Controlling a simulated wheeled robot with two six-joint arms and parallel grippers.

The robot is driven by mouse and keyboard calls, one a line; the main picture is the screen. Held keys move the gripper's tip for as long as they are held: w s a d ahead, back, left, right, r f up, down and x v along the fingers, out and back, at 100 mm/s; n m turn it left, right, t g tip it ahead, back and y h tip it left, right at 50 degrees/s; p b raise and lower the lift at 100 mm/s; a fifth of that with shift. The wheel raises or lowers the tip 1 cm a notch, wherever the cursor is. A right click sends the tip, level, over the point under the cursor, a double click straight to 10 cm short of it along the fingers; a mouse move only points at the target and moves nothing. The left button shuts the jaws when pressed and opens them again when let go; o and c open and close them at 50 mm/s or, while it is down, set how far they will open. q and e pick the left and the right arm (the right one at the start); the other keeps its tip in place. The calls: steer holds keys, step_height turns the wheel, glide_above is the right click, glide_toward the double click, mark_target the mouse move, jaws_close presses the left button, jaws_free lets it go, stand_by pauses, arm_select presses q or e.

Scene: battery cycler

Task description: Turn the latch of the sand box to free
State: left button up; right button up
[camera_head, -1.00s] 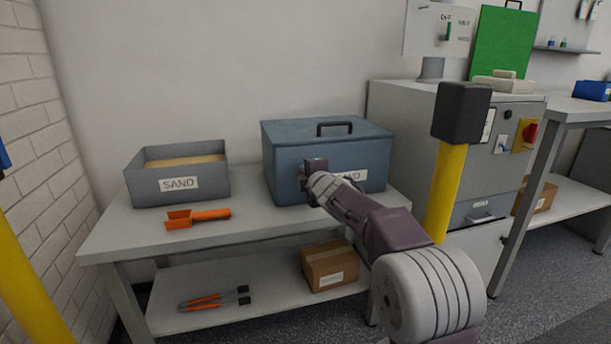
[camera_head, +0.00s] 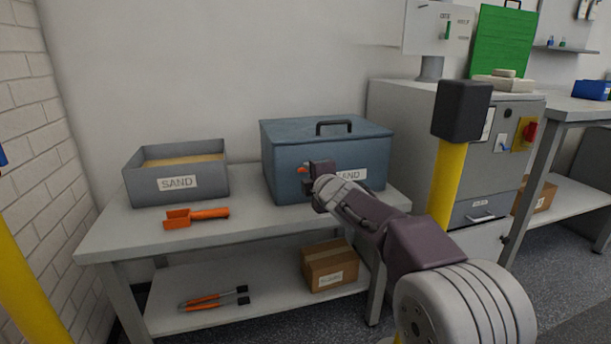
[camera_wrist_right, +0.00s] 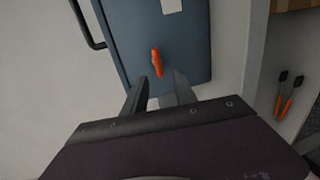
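The closed blue sand box (camera_head: 285,165) stands on the table with a "SAND" label on its front. Its orange latch (camera_wrist_right: 157,62) sits on the front face and shows whole in the wrist view, lengthwise up and down that picture with a slight tilt. In the head view only a small orange part of the latch (camera_head: 303,170) shows beside my right gripper (camera_head: 318,172). In the wrist view my right gripper (camera_wrist_right: 157,88) is open, its two fingers apart and empty. The latch lies just beyond the fingertips, roughly in line with the gap. My left gripper is out of view.
The box's black lid handle (camera_wrist_right: 86,25) is left in the wrist view. A yellow post with a black top (camera_head: 461,110) stands right. The lower shelf holds a carton (camera_head: 328,267) and orange-handled tool (camera_head: 213,298).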

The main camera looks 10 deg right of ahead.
steer(key=shift+s+r, duration=0.2)
steer(key=shift+s, duration=0.9)
steer(key=shift+s+r, duration=0.2)
steer(key=shift+s, duration=0.85)
